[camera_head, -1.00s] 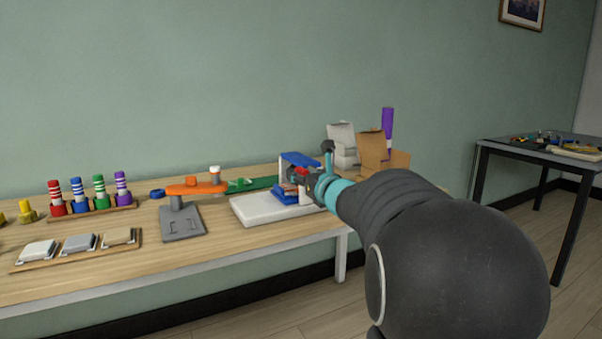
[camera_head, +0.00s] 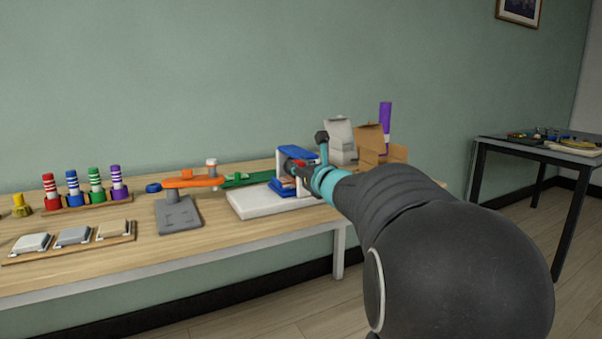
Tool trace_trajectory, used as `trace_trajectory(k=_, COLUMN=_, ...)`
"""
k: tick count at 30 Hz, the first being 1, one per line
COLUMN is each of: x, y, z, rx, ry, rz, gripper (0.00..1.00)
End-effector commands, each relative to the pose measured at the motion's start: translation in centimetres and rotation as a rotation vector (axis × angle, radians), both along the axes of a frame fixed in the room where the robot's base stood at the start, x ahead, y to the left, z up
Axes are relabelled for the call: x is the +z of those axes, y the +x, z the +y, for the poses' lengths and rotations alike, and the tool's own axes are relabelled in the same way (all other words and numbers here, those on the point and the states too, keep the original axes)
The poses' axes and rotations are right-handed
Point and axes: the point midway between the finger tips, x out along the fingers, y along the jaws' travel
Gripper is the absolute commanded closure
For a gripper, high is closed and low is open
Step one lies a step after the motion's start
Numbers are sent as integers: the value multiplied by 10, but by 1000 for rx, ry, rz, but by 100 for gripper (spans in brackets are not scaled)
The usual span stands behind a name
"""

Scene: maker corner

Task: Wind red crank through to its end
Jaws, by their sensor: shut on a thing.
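The red crank (camera_head: 300,163) shows as a small red patch at the front of a blue and white device on the table. My gripper (camera_head: 296,167) is at the device and shut on the crank; its fingers are dark and small in this view. The device has a blue top (camera_head: 296,152), a white upright and a blue block low down, on a white base plate (camera_head: 262,203). My wrist and arm hide the device's right side and part of the crank.
Left of the device stand a grey stand with an orange arm (camera_head: 180,215), a green piece (camera_head: 248,180) and a rack of striped coloured pegs (camera_head: 88,200). A second table (camera_head: 545,150) is at right.

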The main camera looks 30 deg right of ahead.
Motion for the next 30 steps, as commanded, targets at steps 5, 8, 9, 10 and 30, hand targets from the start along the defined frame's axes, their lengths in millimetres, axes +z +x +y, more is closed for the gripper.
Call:
trace_trajectory(k=5, x=-5, y=0, z=2, rx=1, ry=-37, rz=-2, gripper=100)
trace_trajectory(k=8, x=-3, y=0, z=2, rx=1, ry=-39, rz=-1, gripper=100)
trace_trajectory(k=9, x=-3, y=0, z=2, rx=1, ry=-38, rz=-1, gripper=100)
trace_trajectory(k=10, x=-3, y=0, z=2, rx=1, ry=-38, rz=-1, gripper=100)
trace_trajectory(k=30, x=-2, y=-12, z=0, rx=-4, ry=-38, rz=-2, gripper=48)
